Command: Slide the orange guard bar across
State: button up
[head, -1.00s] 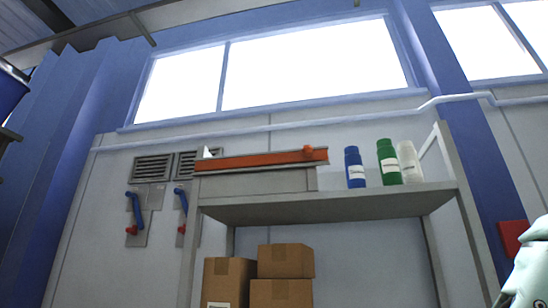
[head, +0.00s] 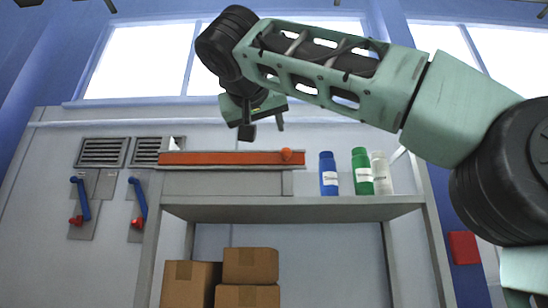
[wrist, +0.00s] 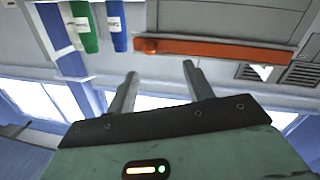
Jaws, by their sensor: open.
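The orange guard bar (head: 222,158) lies level in a grey rail along the front of a box on the shelf. An orange knob (head: 287,155) sits near its right end. In the wrist view the bar (wrist: 215,49) appears upside down, with its knob (wrist: 151,46) at the left. My gripper (head: 263,132) is open and empty, above the bar and a little left of the knob in the head view. In the wrist view my gripper (wrist: 160,72) has its two fingers apart, pointing toward the bar, with nothing between them. No contact with the bar shows.
A blue bottle (head: 328,174), a green bottle (head: 362,172) and a white bottle (head: 382,173) stand on the grey shelf (head: 290,208), right of the bar. Cardboard boxes (head: 250,266) are below. Blue-handled levers (head: 83,200) hang on the left wall.

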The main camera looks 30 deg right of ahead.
jog(key=d+r+m+h, duration=0.1)
jog(key=r, duration=0.1)
jog(key=p, duration=0.5)
send_near(286, 152)
jog(key=x, duration=0.9)
jog(key=shift+w+r, duration=0.1)
jog(key=shift+r, duration=0.05)
jog(key=shift+w+d, duration=0.3)
jog(key=shift+w, duration=0.05)
grip_shut()
jog(key=shift+d, duration=0.1)
